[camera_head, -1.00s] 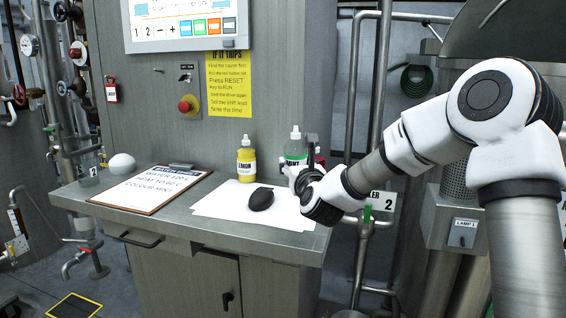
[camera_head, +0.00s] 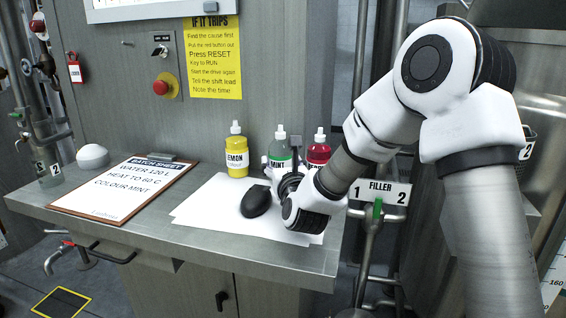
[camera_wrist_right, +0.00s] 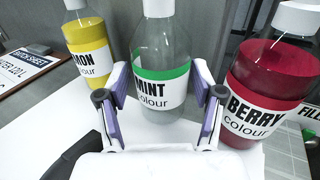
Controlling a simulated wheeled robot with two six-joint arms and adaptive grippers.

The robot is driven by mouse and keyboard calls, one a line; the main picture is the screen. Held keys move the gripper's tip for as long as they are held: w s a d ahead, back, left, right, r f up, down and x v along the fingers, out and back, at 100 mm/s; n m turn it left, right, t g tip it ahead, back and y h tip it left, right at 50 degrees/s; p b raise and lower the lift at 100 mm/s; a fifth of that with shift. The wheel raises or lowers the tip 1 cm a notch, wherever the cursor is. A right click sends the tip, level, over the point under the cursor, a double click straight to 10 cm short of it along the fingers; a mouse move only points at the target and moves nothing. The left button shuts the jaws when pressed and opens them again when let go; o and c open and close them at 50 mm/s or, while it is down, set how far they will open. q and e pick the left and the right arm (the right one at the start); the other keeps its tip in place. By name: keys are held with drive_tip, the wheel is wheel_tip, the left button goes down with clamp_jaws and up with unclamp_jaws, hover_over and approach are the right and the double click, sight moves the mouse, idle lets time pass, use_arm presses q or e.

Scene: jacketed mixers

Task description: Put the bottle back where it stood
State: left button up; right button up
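The mint bottle (camera_head: 277,150), clear with a green band and white cap, stands upright on the console shelf between the yellow lemon bottle (camera_head: 237,155) and the red berry bottle (camera_head: 318,152). In the right wrist view, the mint bottle (camera_wrist_right: 161,60) is between the two fingers of my right gripper (camera_wrist_right: 161,85), with narrow gaps beside it, so the fingers look open. In the head view, my right gripper (camera_head: 286,180) is in front of the mint bottle and hides its lower part. My left gripper is not in view.
White paper sheets (camera_head: 200,212) lie under a black mouse (camera_head: 256,201). A clipboard batch sheet (camera_head: 125,190) and a white dome (camera_head: 92,156) are at the left. The berry bottle is close beside the right finger. A filler sign (camera_head: 381,192) stands right of the shelf.

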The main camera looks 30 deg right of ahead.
drive_tip(key=shift+w+d+f, duration=0.2)
drive_tip(key=shift+w+f, duration=0.05)
drive_tip(key=b+v, duration=0.3)
drive_tip(key=v, duration=0.8)
drive_tip(key=shift+s+a, duration=0.1)
drive_tip(key=shift+s, duration=0.1)
drive_tip(key=shift+s+a+r, duration=0.1)
drive_tip(key=shift+s+a, duration=0.05)
drive_tip(key=shift+s, duration=0.25)
